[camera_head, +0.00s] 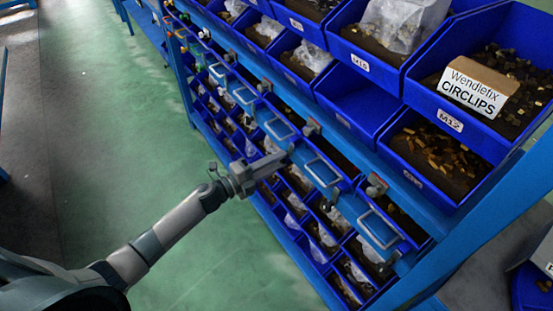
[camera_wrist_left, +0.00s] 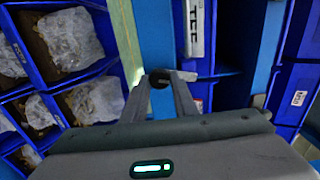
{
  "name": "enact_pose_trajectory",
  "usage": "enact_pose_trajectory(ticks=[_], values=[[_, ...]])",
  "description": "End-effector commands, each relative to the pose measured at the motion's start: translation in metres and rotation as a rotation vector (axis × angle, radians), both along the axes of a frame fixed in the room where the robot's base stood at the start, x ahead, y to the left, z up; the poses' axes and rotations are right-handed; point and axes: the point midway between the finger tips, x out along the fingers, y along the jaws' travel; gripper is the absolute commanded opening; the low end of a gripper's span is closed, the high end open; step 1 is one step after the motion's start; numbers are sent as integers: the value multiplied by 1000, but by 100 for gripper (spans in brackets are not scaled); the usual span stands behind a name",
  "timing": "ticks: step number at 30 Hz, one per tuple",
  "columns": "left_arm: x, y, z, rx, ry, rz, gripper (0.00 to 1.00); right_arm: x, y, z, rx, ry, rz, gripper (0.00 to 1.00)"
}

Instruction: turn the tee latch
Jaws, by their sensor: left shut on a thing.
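My left gripper (camera_head: 286,157) reaches in from the left to the blue rack's front rail, between two framed handles. It also shows in the left wrist view (camera_wrist_left: 161,80), its two fingers closed around a small dark rounded piece (camera_wrist_left: 159,75). This looks like the tee latch, but the fingers hide most of it and its angle cannot be told. My right gripper is in neither view.
Framed handles (camera_head: 322,172) stick out along the rail on both sides of the gripper. Blue bins (camera_head: 440,150) with small parts fill the shelves above, and smaller bins (camera_head: 325,235) lie below. A blue post (camera_head: 480,230) stands at right. The green floor (camera_head: 110,120) at left is clear.

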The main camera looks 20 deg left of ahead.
Motion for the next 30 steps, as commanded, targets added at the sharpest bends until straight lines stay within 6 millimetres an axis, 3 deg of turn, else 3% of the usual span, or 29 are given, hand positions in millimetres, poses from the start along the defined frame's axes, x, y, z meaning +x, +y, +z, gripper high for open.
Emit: enact_pose_trajectory(ticks=[9, 23, 24, 26, 30], values=[[1, 1, 0, -103, 81, 2, 3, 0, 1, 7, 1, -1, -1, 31], [0, 1, 0, -116, 92, 2, 3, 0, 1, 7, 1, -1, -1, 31], [0, 1, 0, -116, 92, 2, 30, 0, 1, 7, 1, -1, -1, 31], [0, 1, 0, -116, 92, 2, 44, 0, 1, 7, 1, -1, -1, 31], [0, 1, 0, -116, 92, 1, 44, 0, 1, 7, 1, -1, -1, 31]])
